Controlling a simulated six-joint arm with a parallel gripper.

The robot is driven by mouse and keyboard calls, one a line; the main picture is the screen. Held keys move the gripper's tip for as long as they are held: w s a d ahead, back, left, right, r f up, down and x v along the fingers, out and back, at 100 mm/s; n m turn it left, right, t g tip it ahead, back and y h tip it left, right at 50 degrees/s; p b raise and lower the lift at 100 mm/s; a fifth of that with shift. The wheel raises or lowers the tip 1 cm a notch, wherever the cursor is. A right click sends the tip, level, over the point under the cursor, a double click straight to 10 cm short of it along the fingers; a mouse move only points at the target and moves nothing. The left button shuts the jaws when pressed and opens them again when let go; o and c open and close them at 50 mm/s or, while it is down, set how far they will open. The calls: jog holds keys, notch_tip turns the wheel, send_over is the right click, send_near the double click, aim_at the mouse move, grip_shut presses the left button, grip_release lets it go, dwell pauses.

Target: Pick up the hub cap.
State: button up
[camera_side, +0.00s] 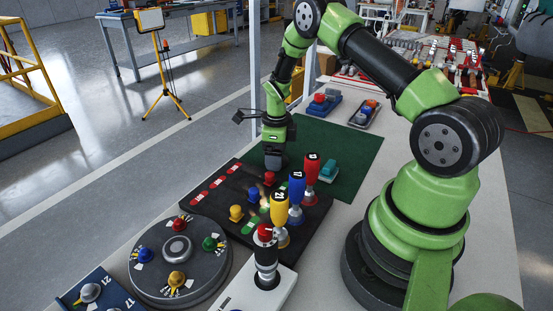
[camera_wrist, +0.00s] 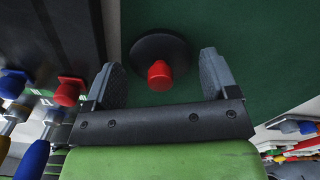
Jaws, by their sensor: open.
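A round dark disc with a red knob (camera_wrist: 158,76), which I take to be the hub cap, lies on the green mat (camera_wrist: 265,50) in the wrist view. My gripper (camera_wrist: 162,78) is open, with one grey finger to the left of the red knob and one to the right. Neither finger appears to touch the knob. In the side view my gripper (camera_side: 275,161) points down over the green mat (camera_side: 345,150), near the black board's far edge. The disc cannot be made out there; my gripper seems to hide it.
The black board (camera_side: 225,190) carries coloured knobs and upright yellow (camera_side: 278,207), blue (camera_side: 297,187) and red (camera_side: 311,168) handled tools. A round grey plate (camera_side: 140,265) with coloured knobs stands at the front. A teal block (camera_side: 328,169) sits on the mat; trays (camera_side: 364,115) stand behind.

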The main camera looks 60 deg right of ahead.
jog(key=shift+f, duration=0.25)
jog(key=c, duration=0.7)
